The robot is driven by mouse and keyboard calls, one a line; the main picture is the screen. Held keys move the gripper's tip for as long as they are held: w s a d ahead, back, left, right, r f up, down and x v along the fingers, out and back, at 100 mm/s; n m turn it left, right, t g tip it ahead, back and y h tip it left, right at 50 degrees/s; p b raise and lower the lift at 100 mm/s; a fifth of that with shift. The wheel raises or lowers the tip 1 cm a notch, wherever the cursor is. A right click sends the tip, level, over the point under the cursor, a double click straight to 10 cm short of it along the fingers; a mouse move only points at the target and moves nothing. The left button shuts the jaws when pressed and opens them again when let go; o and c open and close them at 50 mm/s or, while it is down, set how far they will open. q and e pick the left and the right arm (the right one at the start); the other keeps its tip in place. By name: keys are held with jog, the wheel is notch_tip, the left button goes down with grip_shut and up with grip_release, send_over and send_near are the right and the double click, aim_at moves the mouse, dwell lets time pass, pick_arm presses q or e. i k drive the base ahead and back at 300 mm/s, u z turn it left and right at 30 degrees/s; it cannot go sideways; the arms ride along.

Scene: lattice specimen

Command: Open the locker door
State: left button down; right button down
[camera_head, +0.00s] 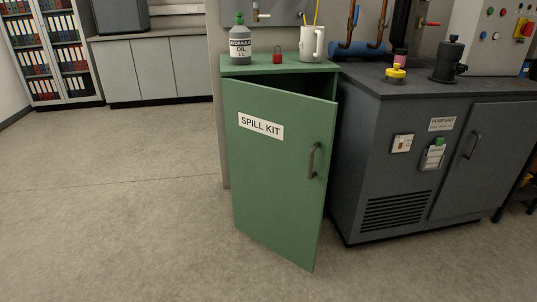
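The green locker (280,68) stands in the middle of the view against a wall. Its door (272,185) carries a white SPILL KIT label (261,126) and a grey curved handle (313,160) near its right edge. The door is partly open: its right edge stands out from the body, and a dark gap (326,90) shows at the top right. The hinge side is on the left. Most of the inside is hidden behind the door. Neither of my grippers is in view.
A hydraulic oil bottle (240,42), a red padlock (277,57) and a white mug (312,43) stand on the locker top. A dark grey pump cabinet (385,185) stands close on the right. The floor (130,200) in front and to the left is clear.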

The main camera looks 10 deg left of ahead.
aim_at(280, 142)
jog(key=u, duration=0.35)
jog(key=i, duration=1.35)
jog(key=z, duration=0.5)
